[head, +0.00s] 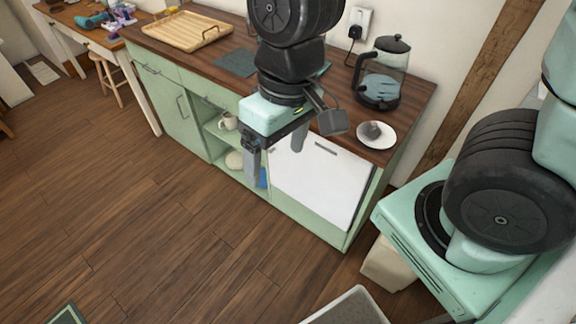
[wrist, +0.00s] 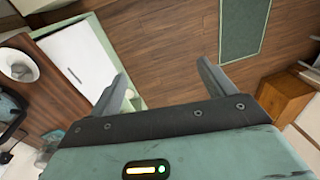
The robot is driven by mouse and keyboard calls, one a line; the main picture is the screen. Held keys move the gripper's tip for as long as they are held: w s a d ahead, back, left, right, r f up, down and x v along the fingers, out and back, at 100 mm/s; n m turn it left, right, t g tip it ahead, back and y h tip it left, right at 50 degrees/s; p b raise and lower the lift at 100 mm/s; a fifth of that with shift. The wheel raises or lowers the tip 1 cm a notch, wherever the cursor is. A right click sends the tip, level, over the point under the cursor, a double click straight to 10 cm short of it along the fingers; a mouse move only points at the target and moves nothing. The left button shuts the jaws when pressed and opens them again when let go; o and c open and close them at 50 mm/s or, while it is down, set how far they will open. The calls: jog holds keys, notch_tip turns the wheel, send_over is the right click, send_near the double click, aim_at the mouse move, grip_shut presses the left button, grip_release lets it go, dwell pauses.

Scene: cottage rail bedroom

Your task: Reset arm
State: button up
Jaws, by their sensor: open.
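My gripper (head: 277,160) hangs in the air in front of the green cabinet (head: 183,106), pointing down, with its fingers apart and nothing between them. In the wrist view my gripper (wrist: 162,88) also shows its two grey fingers spread wide, with wooden floor beyond them. My arm comes down from the top of the head view and covers part of the worktop behind it.
On the wooden worktop (head: 222,46) are a wooden tray (head: 187,32), a glass kettle (head: 382,75) and a white plate (head: 378,142) with a small grey item. A mug (head: 228,121) sits on the open shelf. The floor (head: 120,220) at left is clear.

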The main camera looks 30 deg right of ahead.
jog(key=s+n, duration=0.1)
jog(key=s+a+r+n, duration=0.1)
jog(key=s, duration=0.1)
jog(key=s+r+n+h, duration=0.1)
jog(key=s+n, duration=0.1)
jog(key=shift+s+a, duration=0.15)
jog(key=shift+f, duration=0.1)
jog(key=shift+f+b, duration=0.7)
